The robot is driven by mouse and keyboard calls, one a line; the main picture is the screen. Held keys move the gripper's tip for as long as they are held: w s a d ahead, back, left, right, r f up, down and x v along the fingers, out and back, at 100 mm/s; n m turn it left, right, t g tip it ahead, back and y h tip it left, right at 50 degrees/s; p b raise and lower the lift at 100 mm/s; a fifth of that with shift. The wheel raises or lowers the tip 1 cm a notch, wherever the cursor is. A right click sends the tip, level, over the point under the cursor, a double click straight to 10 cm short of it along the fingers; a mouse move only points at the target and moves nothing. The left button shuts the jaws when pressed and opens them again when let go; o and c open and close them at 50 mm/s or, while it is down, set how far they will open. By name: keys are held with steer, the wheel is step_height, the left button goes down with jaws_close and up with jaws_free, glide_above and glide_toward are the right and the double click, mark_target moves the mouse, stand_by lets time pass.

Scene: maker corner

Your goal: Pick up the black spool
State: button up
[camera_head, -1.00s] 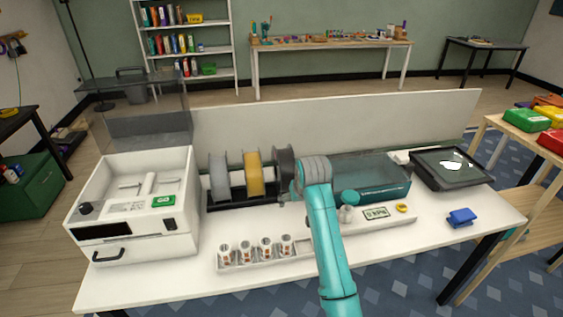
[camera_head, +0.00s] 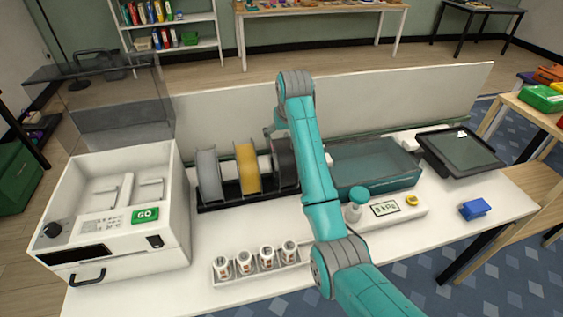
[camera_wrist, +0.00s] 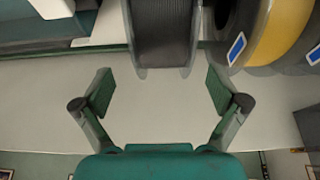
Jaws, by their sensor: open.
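The black spool (camera_head: 283,163) stands upright at the right end of a dark spool rack (camera_head: 232,202), beside the yellow spool (camera_head: 247,168) and the grey spool (camera_head: 209,176). In the wrist view the black spool (camera_wrist: 163,32) shows at the top middle, with the yellow spool (camera_wrist: 280,30) to its right. My gripper (camera_wrist: 160,92) is open and empty. Its fingers are spread wider than the black spool, which lies beyond the fingertips and apart from them. In the head view my arm hides most of the gripper and the spool's right side.
A white machine (camera_head: 120,215) with a clear raised lid stands left. A teal bin (camera_head: 375,165) is right of the rack. A holder with several small cups (camera_head: 267,258), a tablet (camera_head: 460,152) and a blue object (camera_head: 474,209) are on the table. A low white panel (camera_head: 420,100) stands behind.

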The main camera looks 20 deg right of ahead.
mark_target(282, 140)
steer(key=shift+a+x, duration=0.2)
steer(key=shift+x, duration=2.7)
steer(key=shift+r, duration=0.15)
jaws_close()
steer(key=shift+r, duration=0.1)
